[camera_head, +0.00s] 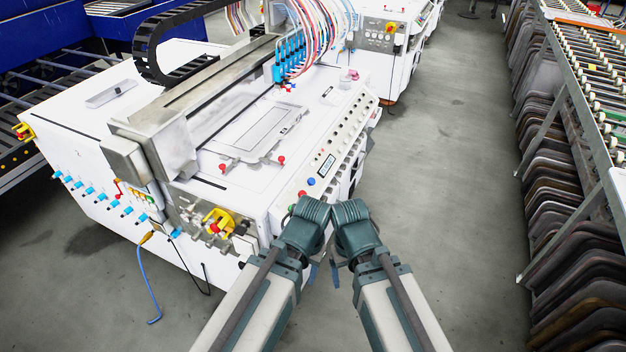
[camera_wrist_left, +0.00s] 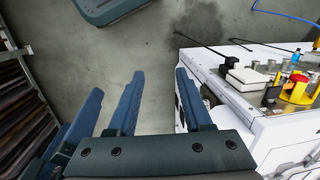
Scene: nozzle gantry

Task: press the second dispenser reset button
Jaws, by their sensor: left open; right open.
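The white dispensing machine (camera_head: 240,180) fills the middle of the head view. Its sloped front panel (camera_head: 335,150) carries a row of dark round knobs or buttons, a small display (camera_head: 327,165), a blue button (camera_head: 310,181) and a red button (camera_head: 302,193). I cannot tell which one is the second dispenser reset button. My left gripper (camera_head: 311,274) and right gripper (camera_head: 334,272) are low in front of the near panel end, close together, touching no button. In the left wrist view the left gripper (camera_wrist_left: 160,88) has its fingers apart with nothing between them.
A yellow-and-red switch (camera_head: 218,222) is on the machine's near end; yellow and silver fittings show in the wrist view (camera_wrist_left: 297,90). A second white machine (camera_head: 385,60) stands behind. A rack of dark panels (camera_head: 560,200) lines the right. The grey floor between is clear.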

